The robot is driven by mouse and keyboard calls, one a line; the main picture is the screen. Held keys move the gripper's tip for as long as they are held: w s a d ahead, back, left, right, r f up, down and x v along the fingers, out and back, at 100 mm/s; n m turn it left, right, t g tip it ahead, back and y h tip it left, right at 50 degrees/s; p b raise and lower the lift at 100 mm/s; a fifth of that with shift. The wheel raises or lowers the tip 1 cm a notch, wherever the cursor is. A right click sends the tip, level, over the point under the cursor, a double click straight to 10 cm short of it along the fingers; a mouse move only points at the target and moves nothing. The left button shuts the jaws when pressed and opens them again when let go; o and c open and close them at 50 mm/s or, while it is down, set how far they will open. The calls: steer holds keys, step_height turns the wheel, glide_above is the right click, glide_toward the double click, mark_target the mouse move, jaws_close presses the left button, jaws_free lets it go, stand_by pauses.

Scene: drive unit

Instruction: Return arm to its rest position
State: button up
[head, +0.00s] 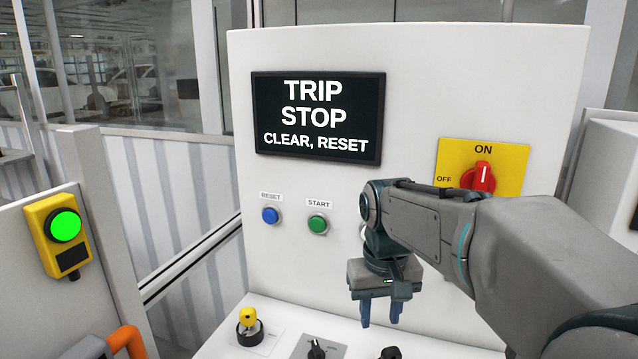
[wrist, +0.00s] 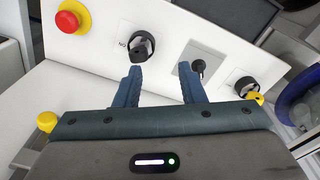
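My gripper (head: 381,310) hangs fingers down in front of the white panel, above the sloping lower console. It also shows in the wrist view (wrist: 159,72), where its two blue fingers stand apart with nothing between them. It is open and empty. The grey arm comes in from the lower right of the head view and bends down at the wrist, covering part of the panel's right side. No part of the gripper is seen touching the panel or console.
The white panel (head: 300,225) carries a screen (head: 318,118) reading "TRIP STOP CLEAR, RESET", a blue reset button (head: 270,215), a green start button (head: 318,224) and a red rotary switch (head: 478,178) on yellow. Black knobs (wrist: 142,46) and a red button (wrist: 70,20) sit below. A lit green light (head: 65,226) is left.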

steer(key=s+d+f+t, duration=0.1)
steer(key=s+d+f, duration=0.1)
steer(key=s, duration=0.5)
steer(key=s+d+f+m+t, duration=0.1)
steer(key=s+d+f+t, duration=0.1)
steer(key=s+f, duration=0.2)
steer(key=s, duration=0.2)
steer(key=shift+s+d, duration=0.3)
steer(key=shift+s, duration=0.05)
